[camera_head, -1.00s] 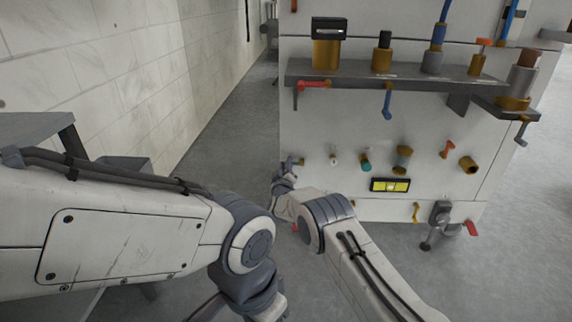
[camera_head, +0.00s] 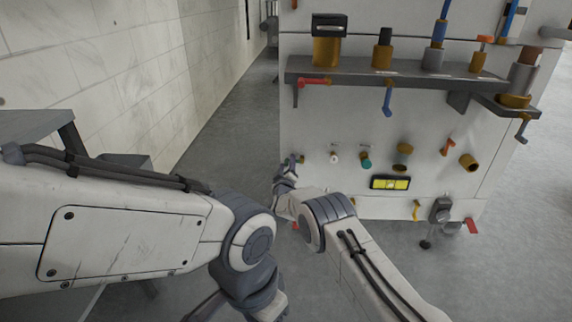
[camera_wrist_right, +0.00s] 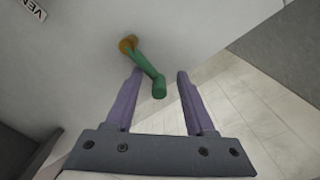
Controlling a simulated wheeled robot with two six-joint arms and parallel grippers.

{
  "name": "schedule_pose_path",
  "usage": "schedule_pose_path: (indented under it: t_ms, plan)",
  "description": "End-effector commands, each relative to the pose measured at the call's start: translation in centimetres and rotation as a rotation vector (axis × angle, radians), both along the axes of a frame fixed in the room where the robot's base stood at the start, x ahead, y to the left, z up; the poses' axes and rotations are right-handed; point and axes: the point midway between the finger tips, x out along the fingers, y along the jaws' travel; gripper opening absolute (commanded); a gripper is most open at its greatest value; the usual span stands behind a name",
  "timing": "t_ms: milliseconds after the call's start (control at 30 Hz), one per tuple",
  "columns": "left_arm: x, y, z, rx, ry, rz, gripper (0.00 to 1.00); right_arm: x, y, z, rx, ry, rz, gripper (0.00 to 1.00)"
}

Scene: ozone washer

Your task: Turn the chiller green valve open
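The green valve handle (camera_wrist_right: 151,76) shows in the right wrist view. It is a short green lever on a brass stem (camera_wrist_right: 127,44) that comes out of the pale panel. My right gripper (camera_wrist_right: 160,71) is open, and the free end of the lever lies between its two fingers, with a visible gap to each. In the head view my right gripper (camera_head: 284,172) is at the lower left edge of the panel; its fingers are too small there to read.
The white machine panel (camera_head: 345,120) carries other fittings: a red lever (camera_head: 314,82), a blue lever (camera_head: 388,100), a teal knob (camera_head: 366,161) and a yellow display (camera_head: 390,183). A grey shelf (camera_head: 350,68) sticks out above. A tiled wall (camera_head: 110,70) stands left, with open floor between.

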Motion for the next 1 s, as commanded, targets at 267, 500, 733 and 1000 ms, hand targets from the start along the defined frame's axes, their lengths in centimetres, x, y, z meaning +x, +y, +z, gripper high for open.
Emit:
schedule_pose_path:
  t_ms: [267, 500, 733, 1000]
  plan:
    - [0.0, 0.0, 0.9, 0.000, 0.000, 0.000, 0.50, -0.9, 0.2, 0.0, -0.002, 0.007, 0.001, 0.51]
    - [0.0, 0.0, 3.3, 0.000, 0.000, 0.000, 0.50, -4.5, 0.2, 0.4, -0.003, 0.006, 0.003, 0.51]
    - [0.0, 0.0, 5.3, 0.000, 0.000, 0.000, 0.50, -8.3, 0.1, 0.3, -0.003, 0.004, 0.001, 0.51]
    - [0.0, 0.0, 5.9, 0.000, 0.000, 0.000, 0.50, -10.5, 0.0, 0.1, 0.000, 0.001, -0.001, 0.51]
